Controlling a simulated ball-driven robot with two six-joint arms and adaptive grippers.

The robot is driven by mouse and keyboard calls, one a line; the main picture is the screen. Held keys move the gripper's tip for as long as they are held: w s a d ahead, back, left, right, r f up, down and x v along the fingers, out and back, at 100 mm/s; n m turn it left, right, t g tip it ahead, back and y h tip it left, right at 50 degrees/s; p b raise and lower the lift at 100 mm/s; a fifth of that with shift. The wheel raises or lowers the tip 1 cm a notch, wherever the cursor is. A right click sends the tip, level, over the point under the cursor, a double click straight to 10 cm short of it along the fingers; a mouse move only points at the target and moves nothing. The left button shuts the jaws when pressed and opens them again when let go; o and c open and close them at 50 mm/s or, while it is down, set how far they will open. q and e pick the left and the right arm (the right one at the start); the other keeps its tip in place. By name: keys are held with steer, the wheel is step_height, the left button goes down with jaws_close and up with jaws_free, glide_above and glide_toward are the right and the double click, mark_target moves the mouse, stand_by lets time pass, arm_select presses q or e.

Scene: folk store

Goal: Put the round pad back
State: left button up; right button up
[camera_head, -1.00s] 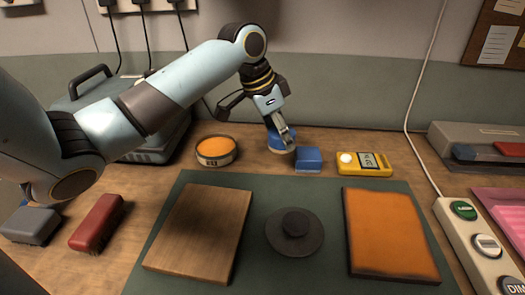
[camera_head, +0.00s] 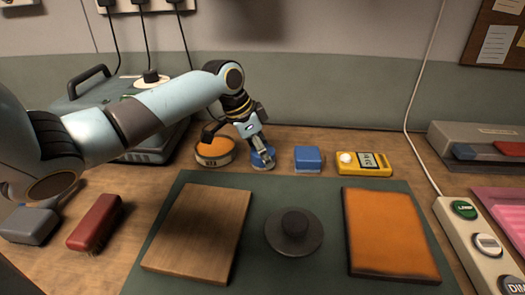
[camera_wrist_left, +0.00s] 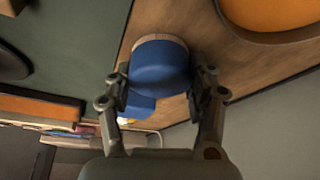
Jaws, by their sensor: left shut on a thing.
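The round pad (camera_head: 264,160) is blue with a paler underside rim. My left gripper (camera_head: 260,146) is shut on it and holds it low at the back of the bench, between the round orange-topped tin (camera_head: 214,152) and the square blue block (camera_head: 308,158). In the left wrist view the pad (camera_wrist_left: 159,66) sits between the two fingers (camera_wrist_left: 160,88). I cannot tell whether the pad touches the wood. My right gripper is not in view.
A green mat (camera_head: 262,197) holds a wooden board (camera_head: 197,230), a dark knobbed disc (camera_head: 293,234) and an orange board (camera_head: 388,235). A yellow device (camera_head: 364,170) stands right of the blue block.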

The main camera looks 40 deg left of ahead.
arm_select(q)
steer(key=o, duration=1.1)
steer(key=shift+r, duration=0.1)
steer(key=p+v, duration=0.1)
steer(key=v, duration=1.1)
steer(key=shift+p, duration=0.4)
